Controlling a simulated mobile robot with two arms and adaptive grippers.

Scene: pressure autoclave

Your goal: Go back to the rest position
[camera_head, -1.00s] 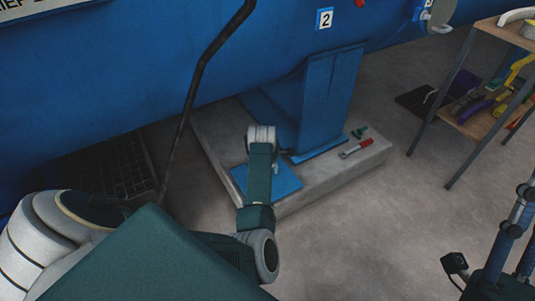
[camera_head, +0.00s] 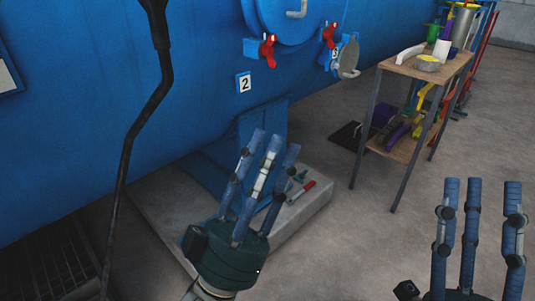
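My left gripper (camera_head: 262,165) is raised in the lower middle of the head view. Its blue fingers point up and stand apart, with nothing between them. It is in front of the concrete plinth and the blue support foot of the autoclave, and it hides part of both. My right gripper (camera_head: 480,205) is at the lower right edge. Its fingers also point up, spread and empty, over the bare floor. The blue autoclave (camera_head: 150,130) fills the left and back of the view.
A wooden shelf table (camera_head: 425,68) with containers and tools stands at the right. A red-handled tool (camera_head: 301,192) lies on the concrete plinth (camera_head: 160,205). A black bent rod (camera_head: 140,130) rises at the left.

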